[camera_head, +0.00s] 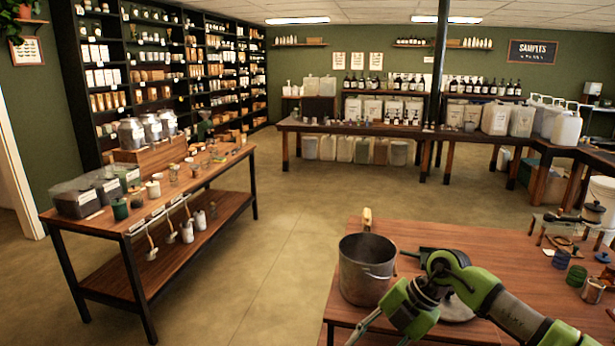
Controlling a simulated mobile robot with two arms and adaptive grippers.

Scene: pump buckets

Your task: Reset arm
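My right arm (490,300), green and dark, comes in from the lower right over the near wooden table (520,262). It bends near the metal bucket. A thin grey-green part, perhaps of my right gripper (366,324), runs down to the bottom edge and is cut off there. I cannot tell whether that gripper is open or holds anything. My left arm and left gripper are out of view. The metal bucket (366,275) stands upright at the table's left end, just behind and left of the arm's bend. No part of the arm clearly touches it.
A dark flat pan-like object (428,254) lies right of the bucket, partly behind my arm. Small jars (576,276) and a small rack (560,222) stand at the table's right. A display table (240,152) stands left. Open floor (290,240) lies between the tables.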

